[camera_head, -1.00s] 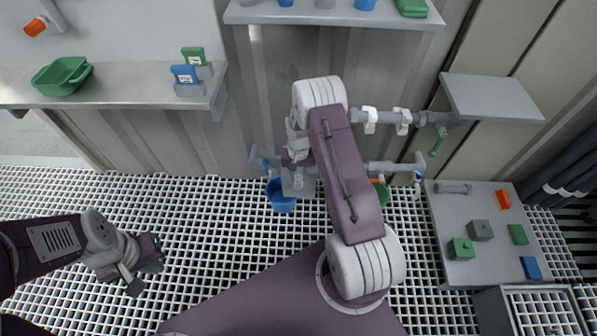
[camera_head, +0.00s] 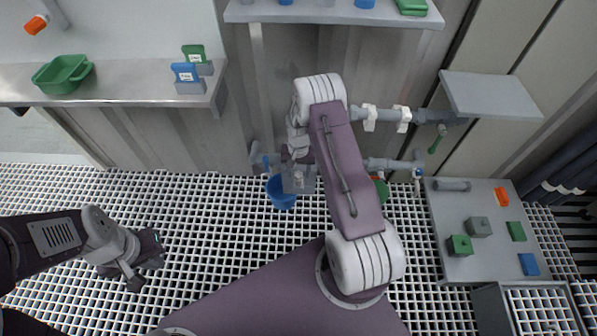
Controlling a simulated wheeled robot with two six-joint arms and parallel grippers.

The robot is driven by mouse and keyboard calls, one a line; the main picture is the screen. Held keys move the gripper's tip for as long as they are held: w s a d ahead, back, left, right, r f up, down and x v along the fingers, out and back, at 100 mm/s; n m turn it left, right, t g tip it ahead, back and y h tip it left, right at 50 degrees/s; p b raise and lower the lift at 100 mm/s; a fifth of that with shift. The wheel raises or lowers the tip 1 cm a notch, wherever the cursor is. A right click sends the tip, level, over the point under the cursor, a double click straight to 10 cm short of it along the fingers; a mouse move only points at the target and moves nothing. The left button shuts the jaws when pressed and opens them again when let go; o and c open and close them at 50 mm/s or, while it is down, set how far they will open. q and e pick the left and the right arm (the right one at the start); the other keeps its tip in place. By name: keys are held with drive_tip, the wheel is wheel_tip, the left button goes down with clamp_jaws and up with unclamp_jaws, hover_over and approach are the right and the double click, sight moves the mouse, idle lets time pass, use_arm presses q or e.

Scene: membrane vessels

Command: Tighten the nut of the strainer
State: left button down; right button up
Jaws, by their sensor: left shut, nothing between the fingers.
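I cannot make out the strainer or its nut. A low grey pipe (camera_head: 385,165) along the wall passes behind my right arm, so its middle stretch is hidden. My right gripper (camera_head: 298,182) points down at this stretch, above a blue bucket (camera_head: 281,199) on the grating. Its fingers are too small and too covered by my wrist to tell whether they are open or shut, or touching anything. My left gripper (camera_head: 145,272) is shut and empty, low over the grating at the left, well away from the pipe.
An upper pipe (camera_head: 385,115) with white clamps runs above the low one; a green-handled valve (camera_head: 437,139) hangs at its right. A green container (camera_head: 380,190) is partly hidden behind my arm. A grey table (camera_head: 445,215) with several blocks stands right. The left grating is clear.

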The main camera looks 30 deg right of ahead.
sight(299, 174)
wheel_tip(299, 174, up, 8)
drive_tip(key=p, duration=0.4)
drive_tip(key=shift+r, duration=0.55)
